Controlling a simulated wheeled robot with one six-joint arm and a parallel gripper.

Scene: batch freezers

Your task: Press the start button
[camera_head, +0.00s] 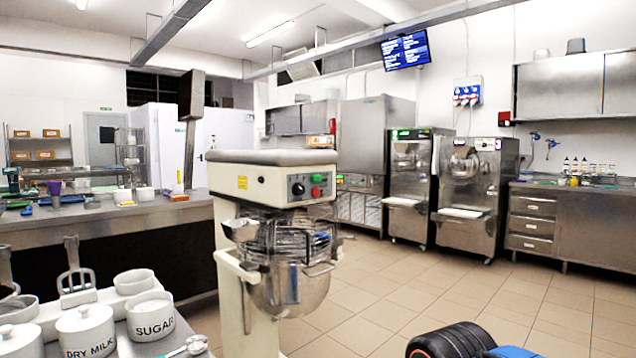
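A planetary mixer (270,172) stands in the near middle. No label shows which button is the start button. My gripper is not in view.
A counter with white jars marked DRY MILK (88,335) and SUGAR (150,318) fills the lower left. A long steel counter (110,212) runs behind it. Bare tiled floor (400,290) lies between the mixer and the freezers. A steel drawer cabinet (532,225) stands at the right.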

